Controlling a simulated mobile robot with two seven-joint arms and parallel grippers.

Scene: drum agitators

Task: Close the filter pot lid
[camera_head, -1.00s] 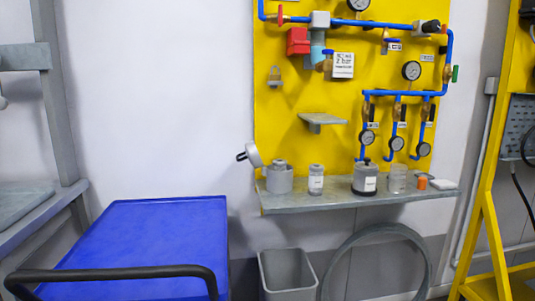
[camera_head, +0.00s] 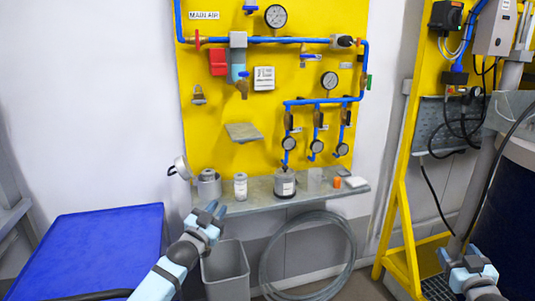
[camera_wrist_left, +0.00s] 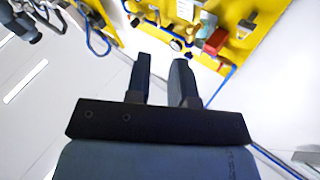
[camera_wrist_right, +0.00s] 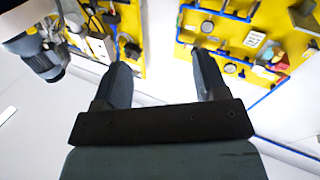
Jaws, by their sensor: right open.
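The filter pot (camera_head: 208,187) is a grey cylinder at the left end of the wall shelf. Its round lid (camera_head: 181,167) stands tilted open at the pot's left side, with a dark handle pointing left. My left gripper (camera_head: 213,209) is in front of the shelf, just below the pot in the head view, apart from pot and lid. Its fingers (camera_wrist_left: 163,72) are partly apart with nothing between them. My right gripper (camera_head: 472,264) is at the lower right, far from the pot. Its fingers (camera_wrist_right: 157,80) are wide apart and empty.
The grey shelf (camera_head: 240,205) also holds a white-labelled bottle (camera_head: 240,187), a dark labelled jar (camera_head: 284,184), a clear jar (camera_head: 315,179) and an orange item (camera_head: 337,183). A blue cart (camera_head: 100,245) stands left. A grey bin (camera_head: 226,275) and coiled hose (camera_head: 310,285) are below.

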